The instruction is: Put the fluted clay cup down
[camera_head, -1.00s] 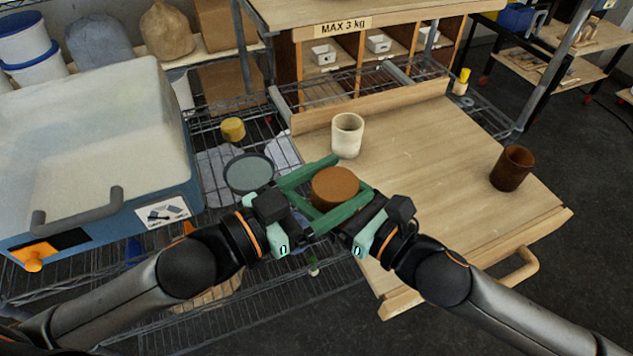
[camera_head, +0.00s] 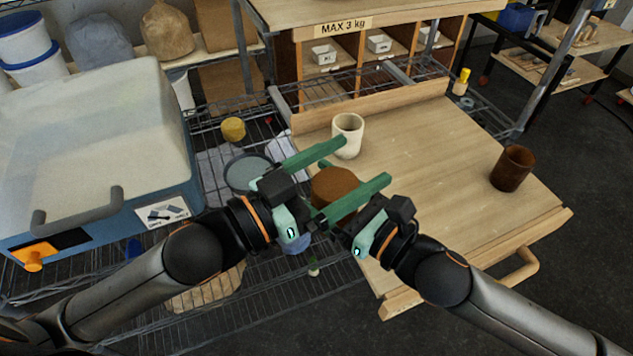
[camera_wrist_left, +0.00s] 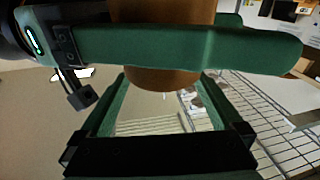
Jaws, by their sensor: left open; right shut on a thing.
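The fluted clay cup (camera_head: 336,184) is orange-brown and held over the near left edge of the wooden board. My right gripper (camera_head: 320,188) is shut on it, its fingers partly hidden by the cup and my left gripper. The left wrist view shows the cup (camera_wrist_left: 160,80) with a green finger of the right gripper crossing in front. My left gripper (camera_head: 362,162) is open, one finger on each side of the cup in the head view. I cannot tell whether these fingers touch it. The cup's underside is hidden in the head view.
A cream cup (camera_head: 348,135) stands on the board (camera_head: 440,170) just behind my left fingers. A dark brown cup (camera_head: 511,168) stands at its right. The board's middle is clear. A blue-grey kiln-like box (camera_head: 95,150), a round grey dish (camera_head: 247,172) and a yellow pot (camera_head: 233,129) are left.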

